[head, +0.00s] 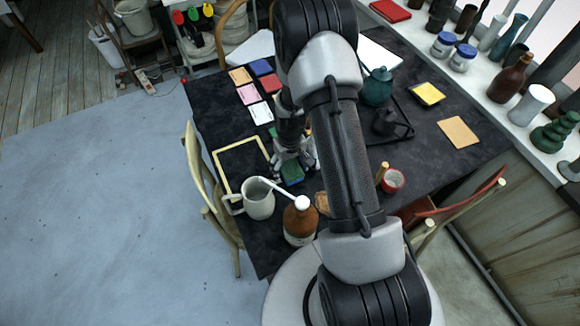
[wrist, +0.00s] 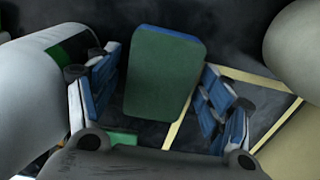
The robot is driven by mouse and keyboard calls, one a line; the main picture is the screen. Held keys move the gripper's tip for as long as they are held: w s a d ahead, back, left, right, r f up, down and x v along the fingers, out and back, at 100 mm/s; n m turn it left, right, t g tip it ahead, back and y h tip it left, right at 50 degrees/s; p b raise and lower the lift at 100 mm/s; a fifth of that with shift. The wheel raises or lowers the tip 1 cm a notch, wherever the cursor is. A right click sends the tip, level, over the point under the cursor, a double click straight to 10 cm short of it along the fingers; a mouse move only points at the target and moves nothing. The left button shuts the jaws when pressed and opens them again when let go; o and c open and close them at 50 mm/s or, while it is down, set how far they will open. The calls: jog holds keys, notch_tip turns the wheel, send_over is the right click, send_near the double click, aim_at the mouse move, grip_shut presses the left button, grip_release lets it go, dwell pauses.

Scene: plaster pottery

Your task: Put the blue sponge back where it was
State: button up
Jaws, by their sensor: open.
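A sponge (wrist: 163,75) with a dark green face and a blue edge lies between my fingers in the wrist view. In the head view it shows as a small green and blue block (head: 292,174) on the dark table, right of the cream-edged frame (head: 215,164). My gripper (head: 293,160) is low over the table beside the sponge and partly covers it. In the wrist view my gripper (wrist: 157,84) is open, with one blue-padded finger on each side of the sponge and visible gaps. Whether the sponge rests fully on the table is unclear.
Coloured cards (head: 247,94) lie behind left. A teapot (head: 377,88) and a red-rimmed cup (head: 392,180) are to the right. A green piece (wrist: 122,138) shows low in the wrist view.

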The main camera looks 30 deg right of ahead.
notch_tip(320, 180, up, 12)
jog(key=p, duration=0.4)
notch_tip(320, 180, up, 10)
jog(key=t, duration=0.1)
send_over(290, 168)
jog(key=a, duration=0.2)
jog(key=s+a+r+t, duration=0.1)
jog(key=s+a+r, duration=0.15)
jog(key=r, duration=0.35)
jog(key=s+a+r, duration=0.1)
jog(key=s+r, duration=0.3)
jog(key=r, duration=0.2)
jog(key=s+a+r+t, duration=0.1)
jog(key=s+a+r, duration=0.1)
jog(key=s+r, duration=0.2)
jog(key=s+a+r+t, duration=0.1)
jog(key=s+r, duration=0.4)
jog(key=s, duration=0.6)
jog(key=shift+s+a+t, duration=0.2)
jog(key=shift+a+t, duration=0.1)
jog(key=shift+a, duration=0.05)
